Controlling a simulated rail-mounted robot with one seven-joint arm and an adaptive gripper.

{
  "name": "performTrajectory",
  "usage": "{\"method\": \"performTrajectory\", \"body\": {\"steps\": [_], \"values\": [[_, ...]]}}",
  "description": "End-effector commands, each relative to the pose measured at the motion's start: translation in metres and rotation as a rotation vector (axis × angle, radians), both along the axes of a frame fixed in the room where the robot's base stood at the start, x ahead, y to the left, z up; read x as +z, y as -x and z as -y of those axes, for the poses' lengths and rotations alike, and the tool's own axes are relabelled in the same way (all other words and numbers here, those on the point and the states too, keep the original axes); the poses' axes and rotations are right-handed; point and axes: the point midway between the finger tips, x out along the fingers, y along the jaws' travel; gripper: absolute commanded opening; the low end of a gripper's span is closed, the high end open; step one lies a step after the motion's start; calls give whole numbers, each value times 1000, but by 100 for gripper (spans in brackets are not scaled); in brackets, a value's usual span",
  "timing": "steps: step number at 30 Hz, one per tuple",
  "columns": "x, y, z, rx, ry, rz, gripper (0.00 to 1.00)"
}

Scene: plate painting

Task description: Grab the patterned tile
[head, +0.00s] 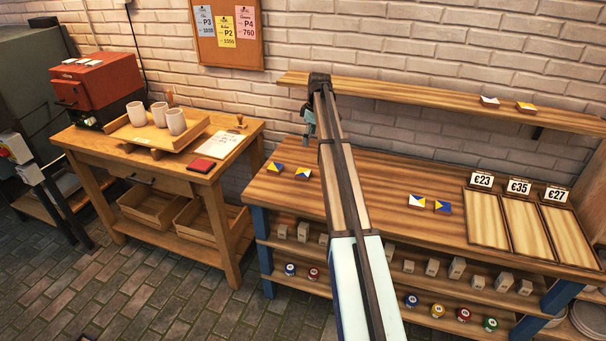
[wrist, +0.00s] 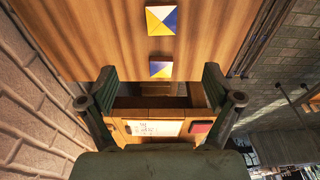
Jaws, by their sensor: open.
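Several small square tiles with blue, yellow and white triangles are in view. Two lie on the left part of the long wooden bench, a left tile (head: 275,166) and a right tile (head: 303,173). Another pair, a blue-white-yellow tile (head: 417,201) and a blue-yellow tile (head: 442,206), lies further right. My gripper (head: 309,122) hangs above the bench's back left, largely hidden by my arm. In the wrist view my gripper (wrist: 158,78) is open and empty. One tile (wrist: 160,67) shows between its fingertips, apart from them; another tile (wrist: 162,20) shows above it.
A wall shelf (head: 400,97) runs behind the bench, close to my arm, with two more tiles (head: 525,107) on it. Price-tagged trays (head: 521,226) fill the bench's right end. A side table (head: 246,133) at left holds cups, paper and a red pad. The front bench is mostly clear.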

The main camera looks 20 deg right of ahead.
Motion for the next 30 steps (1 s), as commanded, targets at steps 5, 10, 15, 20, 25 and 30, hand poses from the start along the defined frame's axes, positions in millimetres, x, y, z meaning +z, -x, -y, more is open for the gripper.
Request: {"method": "performTrajectory", "body": {"steps": [5,10,15,20,25,30], "values": [[-29,-2,-5,2,-1,-4,90],[-63,-5,-10,1,0,-4,90],[-92,-9,-13,1,0,-4,90],[-108,-10,-14,1,0,-3,90],[-114,-10,-15,1,1,-2,90],[-126,-9,-15,0,0,-4,90]]}}
